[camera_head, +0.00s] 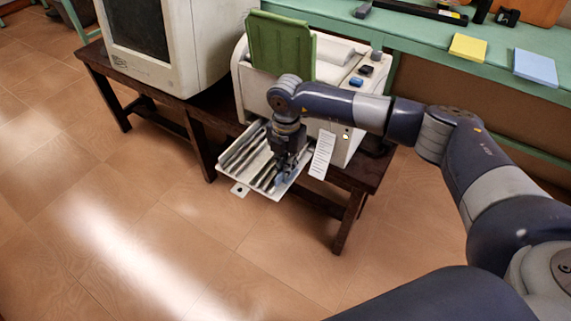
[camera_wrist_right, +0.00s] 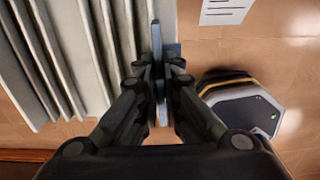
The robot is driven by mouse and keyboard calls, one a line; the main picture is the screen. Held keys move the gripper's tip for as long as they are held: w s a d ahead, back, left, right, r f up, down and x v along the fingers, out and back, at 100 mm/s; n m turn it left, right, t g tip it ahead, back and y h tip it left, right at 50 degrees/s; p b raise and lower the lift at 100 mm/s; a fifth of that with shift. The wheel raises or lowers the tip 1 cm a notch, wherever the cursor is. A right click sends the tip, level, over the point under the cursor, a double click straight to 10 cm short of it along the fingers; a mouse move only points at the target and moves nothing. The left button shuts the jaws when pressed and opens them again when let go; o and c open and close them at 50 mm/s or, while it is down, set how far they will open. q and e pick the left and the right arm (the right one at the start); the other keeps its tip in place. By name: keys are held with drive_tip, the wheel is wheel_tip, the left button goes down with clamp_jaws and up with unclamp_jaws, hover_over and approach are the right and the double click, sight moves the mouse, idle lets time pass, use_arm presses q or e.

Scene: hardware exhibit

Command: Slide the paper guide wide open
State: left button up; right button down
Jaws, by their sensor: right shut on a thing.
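The paper guide is a thin blue-grey upright plate (camera_wrist_right: 156,42) in the wrist view, with a bluish part also showing in the head view (camera_head: 281,179). My right gripper (camera_wrist_right: 160,85) is shut on this plate; in the head view it (camera_head: 283,168) reaches down over the right part of the ribbed pale tray (camera_head: 228,158). The tray sticks out from the front of the cream printer (camera_head: 343,98). In the wrist view, the tray's ribs (camera_wrist_right: 75,50) lie left of the plate. The fingers hide part of the guide. My left gripper is not in view.
The printer stands on a dark wooden bench (camera_head: 194,127) beside a bulky cream monitor (camera_head: 152,45). A green panel (camera_head: 281,44) rises from the printer. A white paper label (camera_head: 322,155) hangs close right of my gripper. The tiled floor in front is clear.

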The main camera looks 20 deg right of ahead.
drive_tip(key=c, duration=1.8)
unclamp_jaws()
drive_tip(key=shift+o, duration=0.2)
wheel_tip(320, 180, up, 12)
